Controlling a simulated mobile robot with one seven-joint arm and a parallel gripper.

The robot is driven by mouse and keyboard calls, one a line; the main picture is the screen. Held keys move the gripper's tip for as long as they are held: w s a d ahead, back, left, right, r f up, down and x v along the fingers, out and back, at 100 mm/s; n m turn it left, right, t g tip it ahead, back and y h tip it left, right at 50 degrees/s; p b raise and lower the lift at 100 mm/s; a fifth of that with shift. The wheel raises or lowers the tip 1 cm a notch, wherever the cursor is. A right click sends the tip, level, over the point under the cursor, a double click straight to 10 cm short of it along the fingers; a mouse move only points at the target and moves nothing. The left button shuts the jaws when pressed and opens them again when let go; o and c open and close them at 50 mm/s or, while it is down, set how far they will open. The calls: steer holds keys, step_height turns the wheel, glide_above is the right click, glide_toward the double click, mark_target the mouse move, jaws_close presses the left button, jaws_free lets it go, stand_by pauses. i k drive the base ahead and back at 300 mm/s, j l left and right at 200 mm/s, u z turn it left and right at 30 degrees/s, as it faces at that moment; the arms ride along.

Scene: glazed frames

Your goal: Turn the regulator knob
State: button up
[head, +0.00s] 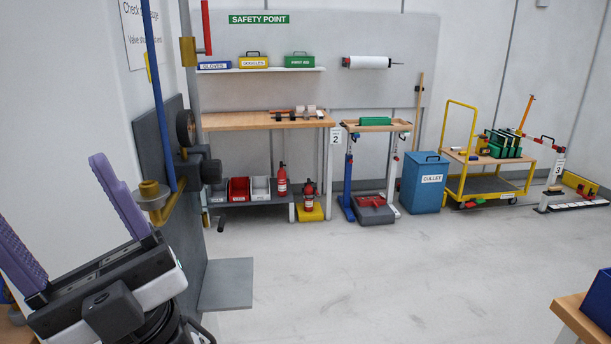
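A regulator with a round dark gauge (186,128) is mounted on a grey upright panel (152,135) at the left. Below the gauge is a dark body with a dark, stubby knob (211,170) on its right side, which looks like the regulator knob. A brass fitting (149,189) above a pale round disc sits to the left, near a blue pipe (158,90). My gripper (52,190) is at the lower left, with two purple ridged fingers wide apart and nothing between them. It is apart from the knob, to its left in the picture.
A grey plate (227,284) juts out at the panel's foot. A workbench (262,120) with bins and extinguishers, a blue cullet bin (425,182) and a yellow trolley (490,170) stand along the back. A wooden table corner (585,318) is at lower right. The middle floor is clear.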

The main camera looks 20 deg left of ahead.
mark_target(212, 169)
steer(key=z, duration=0.5)
steer(key=i+z, duration=0.1)
steer(key=z, duration=0.9)
steer(key=i+z, duration=0.1)
steer(key=z, duration=0.4)
steer(key=j+z, duration=0.1)
steer(key=z, duration=0.4)
steer(key=i+j+u, duration=0.25)
steer(key=j, duration=0.2)
steer(key=j+u, duration=0.1)
steer(key=u, duration=0.35)
steer(key=j+u, duration=0.15)
steer(key=u, duration=0.3)
steer(key=j+u, duration=0.1)
steer(key=u, duration=0.35)
steer(key=j+u, duration=0.1)
steer(key=u, duration=0.35)
steer(key=i+u, duration=0.1)
steer(key=u, duration=0.35)
steer(key=k+j, duration=0.1)
steer(key=j, duration=0.25)
steer(key=k+j, duration=0.1)
steer(key=j, duration=0.25)
